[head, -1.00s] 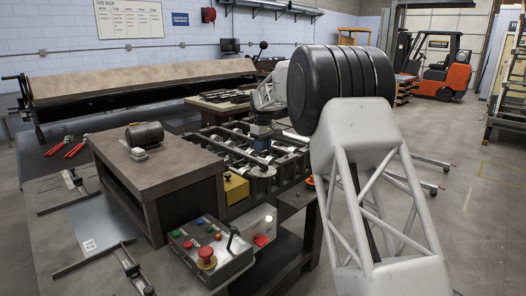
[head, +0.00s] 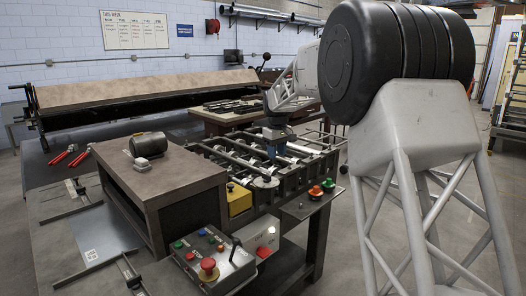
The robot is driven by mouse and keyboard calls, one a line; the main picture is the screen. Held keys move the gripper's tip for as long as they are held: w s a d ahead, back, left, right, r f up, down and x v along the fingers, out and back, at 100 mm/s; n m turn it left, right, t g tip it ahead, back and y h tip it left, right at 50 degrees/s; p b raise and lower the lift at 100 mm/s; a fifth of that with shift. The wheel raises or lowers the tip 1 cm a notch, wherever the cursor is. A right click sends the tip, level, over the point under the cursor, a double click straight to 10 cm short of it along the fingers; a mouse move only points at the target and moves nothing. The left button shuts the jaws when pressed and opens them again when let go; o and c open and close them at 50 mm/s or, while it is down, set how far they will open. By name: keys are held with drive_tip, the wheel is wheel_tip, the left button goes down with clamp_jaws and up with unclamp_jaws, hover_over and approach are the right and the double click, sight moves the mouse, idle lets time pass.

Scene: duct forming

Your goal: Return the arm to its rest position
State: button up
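My arm's large black joint and white lattice link fill the right side of the head view. The far part of my arm reaches down toward the roller machine (head: 310,172) in the middle.
A control box (head: 213,252) with coloured buttons and a lever stands at the front. A brown bench block (head: 165,185) carries a dark cylinder (head: 148,144). Red-handled snips (head: 65,156) lie at left. A long bending brake (head: 140,97) stands behind. Floor shows at far right.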

drive_tip(key=s+d+r+m, duration=0.1)
drive_tip(key=s+d+r, duration=0.15)
drive_tip(key=s, duration=0.85)
drive_tip(key=s+d+r+m+t, duration=0.15)
drive_tip(key=s+d, duration=0.25)
drive_tip(key=s, duration=0.6)
drive_tip(key=s+d+r+m, duration=0.2)
drive_tip(key=s+d, duration=0.1)
drive_tip(key=s, duration=0.8)
drive_tip(key=s+d+f+m, duration=0.1)
drive_tip(key=s+f, duration=0.2)
drive_tip(key=s, duration=0.7)
drive_tip(key=s+d+f+m, duration=0.1)
drive_tip(key=s+f, duration=0.3)
drive_tip(key=s, duration=0.5)
drive_tip(key=s+d+f+m, duration=0.1)
drive_tip(key=s+f, duration=0.3)
drive_tip(key=s, duration=0.6)
drive_tip(key=shift+s+d+t, duration=0.35)
drive_tip(key=shift+d, duration=0.1)
